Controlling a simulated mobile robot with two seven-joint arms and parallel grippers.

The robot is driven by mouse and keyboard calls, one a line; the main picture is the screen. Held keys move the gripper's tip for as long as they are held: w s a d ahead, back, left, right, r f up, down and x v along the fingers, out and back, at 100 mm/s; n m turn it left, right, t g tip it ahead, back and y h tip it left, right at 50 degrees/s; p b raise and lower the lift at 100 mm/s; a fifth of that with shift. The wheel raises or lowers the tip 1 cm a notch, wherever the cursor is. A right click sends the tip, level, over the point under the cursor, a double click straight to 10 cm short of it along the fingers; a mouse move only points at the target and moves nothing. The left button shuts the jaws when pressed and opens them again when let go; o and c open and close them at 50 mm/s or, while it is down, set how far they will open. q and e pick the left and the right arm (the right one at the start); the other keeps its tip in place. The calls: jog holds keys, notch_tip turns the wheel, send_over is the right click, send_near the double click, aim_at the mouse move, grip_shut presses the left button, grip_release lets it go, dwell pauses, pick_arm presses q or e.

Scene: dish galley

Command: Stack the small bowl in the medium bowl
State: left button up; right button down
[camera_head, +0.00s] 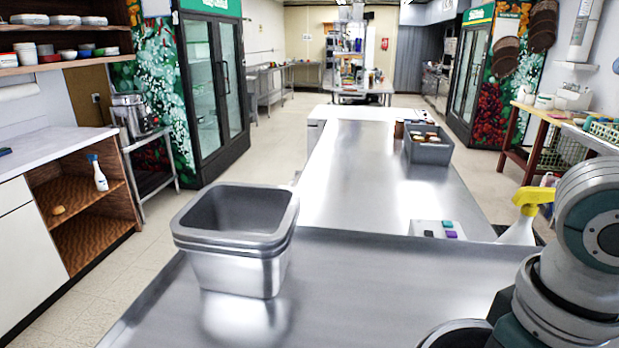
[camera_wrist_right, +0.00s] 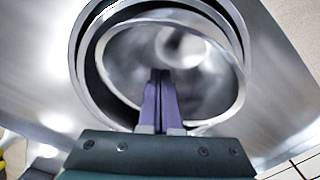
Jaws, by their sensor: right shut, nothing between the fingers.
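In the right wrist view a shiny metal bowl, the smaller one (camera_wrist_right: 212,88), sits inside a larger metal bowl (camera_wrist_right: 77,45). The inner rim lies off-centre, with a dark gap between the rims on the left; whether it is fully seated I cannot tell. My right gripper (camera_wrist_right: 161,76) is shut and empty, its purple fingers over the inner bowl's opening. Whether the fingertips touch it is unclear. In the head view only my right arm shows at the right edge, and I cannot make out the bowls there. My left gripper is out of view.
Nested, rounded-square metal pans (camera_head: 236,258) stand on the steel table (camera_head: 350,270) at left. A spray bottle with a yellow head (camera_head: 527,208), a small box with coloured buttons (camera_head: 437,229) and a grey bin (camera_head: 428,152) stand beyond. The table's middle is clear.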

jog(key=shift+f+b, duration=0.35)
jog(key=shift+f, duration=0.5)
jog(key=shift+s+d+p, duration=0.1)
jog(key=shift+d+p, duration=0.2)
jog(key=shift+p, duration=0.15)
jog(key=shift+a, duration=0.2)
jog(key=shift+a+p, duration=0.3)
jog(key=shift+a, duration=0.1)
jog(key=shift+w+d, duration=0.35)
jog(key=shift+s+a+p, duration=0.15)
jog(key=shift+s+p, duration=0.4)
jog(key=shift+p, duration=0.4)
jog(key=shift+w, duration=0.25)
